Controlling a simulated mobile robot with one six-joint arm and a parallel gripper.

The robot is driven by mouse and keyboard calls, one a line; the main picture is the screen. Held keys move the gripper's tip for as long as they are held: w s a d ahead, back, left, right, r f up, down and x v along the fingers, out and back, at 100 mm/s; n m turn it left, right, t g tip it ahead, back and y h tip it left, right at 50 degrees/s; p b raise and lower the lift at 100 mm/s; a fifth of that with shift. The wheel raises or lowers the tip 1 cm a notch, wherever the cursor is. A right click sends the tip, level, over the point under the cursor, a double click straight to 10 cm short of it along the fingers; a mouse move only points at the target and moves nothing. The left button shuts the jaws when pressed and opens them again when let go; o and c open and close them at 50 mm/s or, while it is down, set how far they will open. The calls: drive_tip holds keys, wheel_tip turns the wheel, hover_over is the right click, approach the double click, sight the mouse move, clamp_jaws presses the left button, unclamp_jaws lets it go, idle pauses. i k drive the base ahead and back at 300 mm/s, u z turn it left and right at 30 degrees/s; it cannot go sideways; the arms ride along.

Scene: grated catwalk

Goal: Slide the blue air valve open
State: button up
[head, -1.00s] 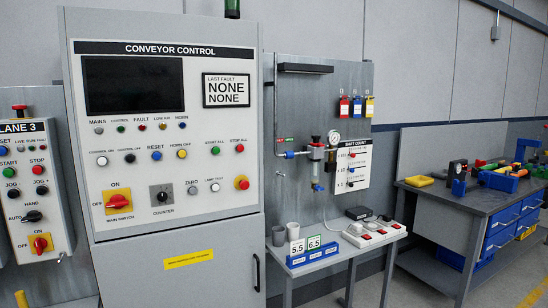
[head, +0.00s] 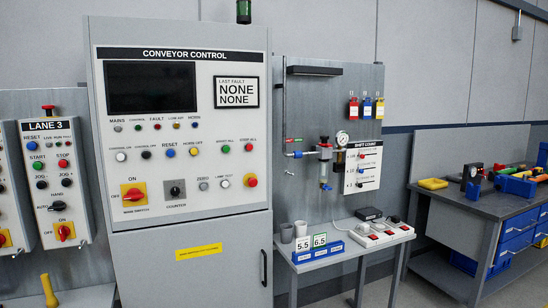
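The blue air valve appears to be the small blue sleeve (head: 298,154) on the thin horizontal air pipe, left of the filter unit on the grey back panel. It is too small for me to tell whether it is slid open or closed. The filter unit (head: 325,168) hangs upright beside it, with a red part near its top and a small blue part at its bottom. A round pressure gauge (head: 342,138) sits at its upper right. My gripper is not in view.
The conveyor control cabinet (head: 183,235) stands left of the air panel and juts forward. A narrow shelf (head: 330,257) below the valve holds cups, number cards and a power strip (head: 380,236). A workbench (head: 480,205) with tools stands at the right.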

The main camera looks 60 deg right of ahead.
sight(298, 154)
drive_tip(key=u, duration=0.95)
drive_tip(key=k, duration=1.75)
drive_tip(key=z, duration=1.2)
drive_tip(key=i, duration=0.45)
drive_tip(key=u, duration=0.3)
